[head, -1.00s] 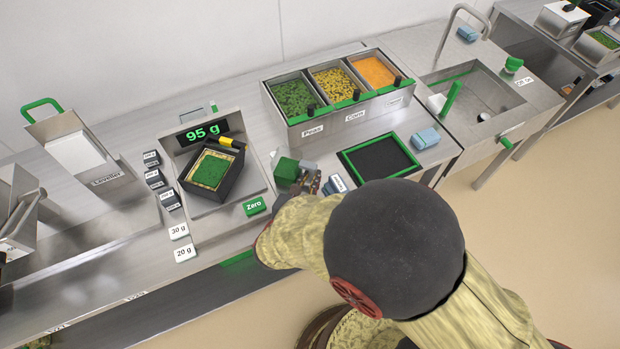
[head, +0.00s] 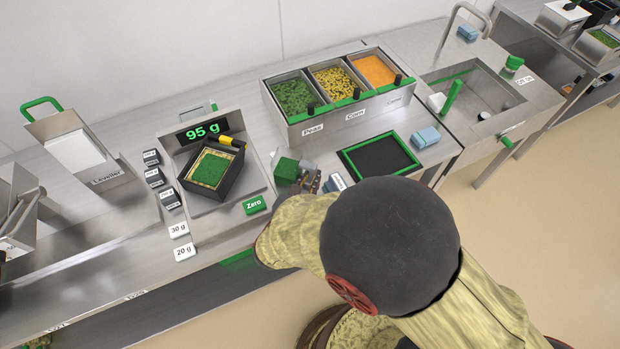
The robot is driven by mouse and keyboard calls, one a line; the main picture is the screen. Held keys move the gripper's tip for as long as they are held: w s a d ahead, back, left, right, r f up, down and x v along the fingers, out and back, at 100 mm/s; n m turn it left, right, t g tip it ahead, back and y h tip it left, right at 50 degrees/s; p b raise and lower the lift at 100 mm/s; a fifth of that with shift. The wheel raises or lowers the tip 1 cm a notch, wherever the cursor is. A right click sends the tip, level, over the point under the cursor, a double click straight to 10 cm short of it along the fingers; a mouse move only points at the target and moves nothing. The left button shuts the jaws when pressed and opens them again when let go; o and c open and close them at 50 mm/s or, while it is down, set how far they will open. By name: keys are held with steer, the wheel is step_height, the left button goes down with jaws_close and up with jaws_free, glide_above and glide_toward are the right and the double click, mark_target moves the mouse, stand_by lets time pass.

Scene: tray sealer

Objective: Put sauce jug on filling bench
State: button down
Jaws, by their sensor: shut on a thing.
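My gripper (head: 308,182) is low over the bench between the scale and the black pad, partly hidden by my own arm. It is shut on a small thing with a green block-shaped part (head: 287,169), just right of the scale. My arm and fingers hide much of this thing, and I cannot tell whether it is the sauce jug or whether it touches the bench. No other thing in view is clearly a sauce jug. The steel bench (head: 110,225) runs along the wall; I cannot tell whether it is the filling bench.
The scale (head: 214,214) reads 95 g and bears a black tray (head: 233,190) with green filling. Peas, corn and orange bins (head: 345,125) stand behind. A green-rimmed black pad (head: 380,157), a blue sponge (head: 424,138) and a sink (head: 475,100) lie right. Small weights (head: 179,230) line the scale's left.

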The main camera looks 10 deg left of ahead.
steer(key=c, duration=1.7)
jaws_free()
steer(key=shift+c, duration=0.9)
steer(key=shift+c, duration=0.6)
steer(key=shift+p+v, duration=1.85)
steer(key=shift+v, duration=1.65)
